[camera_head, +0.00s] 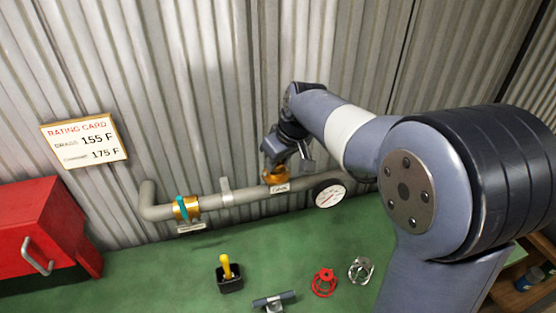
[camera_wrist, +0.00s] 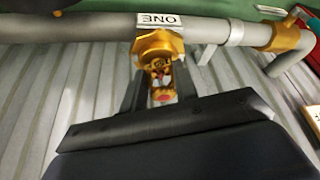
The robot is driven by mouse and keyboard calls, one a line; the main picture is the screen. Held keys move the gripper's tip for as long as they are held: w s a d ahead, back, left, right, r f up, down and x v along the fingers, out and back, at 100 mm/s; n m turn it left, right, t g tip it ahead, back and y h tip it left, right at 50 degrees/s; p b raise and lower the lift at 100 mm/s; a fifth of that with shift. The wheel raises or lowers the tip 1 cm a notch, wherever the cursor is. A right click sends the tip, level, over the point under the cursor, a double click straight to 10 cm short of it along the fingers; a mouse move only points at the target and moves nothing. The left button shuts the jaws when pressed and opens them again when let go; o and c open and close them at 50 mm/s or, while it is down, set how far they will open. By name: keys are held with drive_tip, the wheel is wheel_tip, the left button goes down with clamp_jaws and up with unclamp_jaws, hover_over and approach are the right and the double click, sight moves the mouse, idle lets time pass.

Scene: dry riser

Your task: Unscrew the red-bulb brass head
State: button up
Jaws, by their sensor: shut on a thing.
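The brass head (camera_wrist: 161,70) sits in the gold fitting (camera_wrist: 158,45) on the grey pipe, with a red part showing at its near end in the wrist view. My gripper (camera_wrist: 160,86) is shut on this head, a dark finger on each side. In the head view my gripper (camera_head: 287,158) reaches down to the gold fitting (camera_head: 275,177), and the head itself is hidden there. A white label (camera_wrist: 161,20) reading ONE, upside down in the wrist view, is on the pipe beside the fitting.
A gauge (camera_head: 329,193) is on the pipe (camera_head: 240,195) just right of the fitting. A second gold fitting (camera_head: 186,208) with a teal part is left. A rating card (camera_head: 85,140) hangs on the corrugated wall. A red box (camera_head: 40,225), black holder (camera_head: 229,284) and red guard (camera_head: 324,282) are on the green bench.

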drive_tip(key=shift+w+d+n+g+y, duration=0.15)
drive_tip(key=shift+n+g+y, duration=0.15)
drive_tip(key=shift+n, duration=1.1)
drive_tip(key=o, duration=1.1)
drive_tip(key=shift+c, duration=0.2)
